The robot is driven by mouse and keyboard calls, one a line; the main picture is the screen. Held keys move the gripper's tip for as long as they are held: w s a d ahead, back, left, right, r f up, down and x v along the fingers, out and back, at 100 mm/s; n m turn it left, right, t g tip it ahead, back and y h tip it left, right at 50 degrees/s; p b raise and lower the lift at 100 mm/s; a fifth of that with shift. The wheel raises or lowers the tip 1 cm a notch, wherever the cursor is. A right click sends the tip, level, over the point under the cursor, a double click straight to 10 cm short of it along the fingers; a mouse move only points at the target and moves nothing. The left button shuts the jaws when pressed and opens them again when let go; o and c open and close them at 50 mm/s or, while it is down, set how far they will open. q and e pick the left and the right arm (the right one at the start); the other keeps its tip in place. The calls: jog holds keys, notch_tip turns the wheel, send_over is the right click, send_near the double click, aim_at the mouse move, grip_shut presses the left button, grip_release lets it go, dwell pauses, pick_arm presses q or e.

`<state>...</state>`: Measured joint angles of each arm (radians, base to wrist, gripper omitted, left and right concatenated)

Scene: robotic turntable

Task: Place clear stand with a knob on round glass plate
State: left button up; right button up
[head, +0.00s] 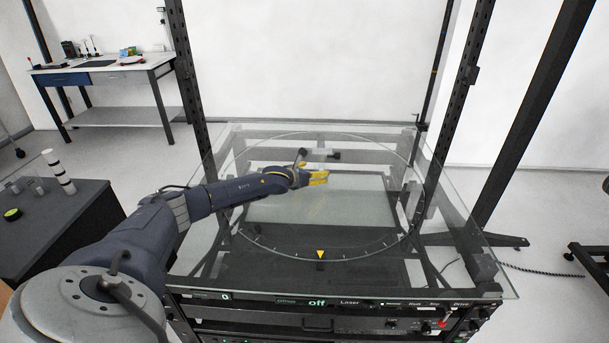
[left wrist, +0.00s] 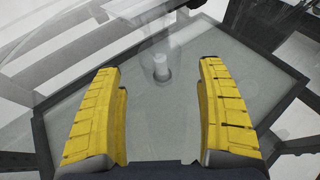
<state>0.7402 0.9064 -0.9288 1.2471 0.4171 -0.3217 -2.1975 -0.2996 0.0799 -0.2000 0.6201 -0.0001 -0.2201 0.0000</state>
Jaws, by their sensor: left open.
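The round glass plate (head: 378,250) is set in the clear square top of the turntable, with tick marks and a yellow triangle at its front edge. My left gripper (head: 326,178) reaches over the plate from the left. In the left wrist view, its yellow fingers (left wrist: 161,115) are open and apart with nothing between them. The clear stand (left wrist: 161,72) shows ahead of the fingers as a see-through upright shape with a pale core and a round base. It appears to stand on the glass, clear of both fingers. My right gripper is not in view.
A dark cabinet (head: 62,225) at the left holds a black-and-white striped post (head: 58,172), a green-topped round item (head: 12,214) and small clear pieces. Dark rack posts (head: 187,75) rise around the turntable. The plate's right side is clear. A workbench (head: 100,70) stands at the back left.

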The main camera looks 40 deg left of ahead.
pick_arm(q)
jog(key=shift+v, duration=3.15)
